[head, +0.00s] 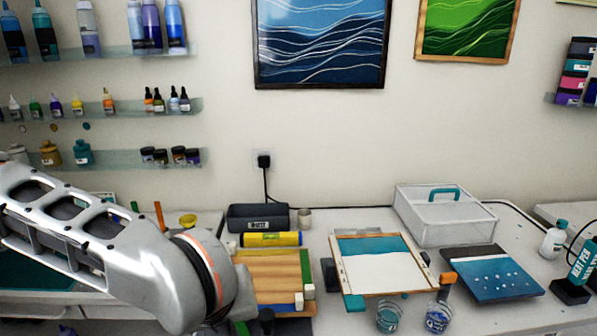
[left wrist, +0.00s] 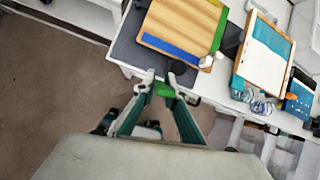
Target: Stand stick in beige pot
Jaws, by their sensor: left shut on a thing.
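In the left wrist view my left gripper (left wrist: 163,78) is shut on a small green thing (left wrist: 165,91), seemingly the stick, at the table's front edge. Most of its length cannot be made out. My right gripper is not in view.
A striped wooden board (head: 272,272) lies near the gripper, with a yellow roll (head: 271,239) behind it. The dark box (head: 258,217) stands behind the roll. A framed panel (head: 375,268), two cups (head: 389,318) and a clear case (head: 446,217) are to the right.

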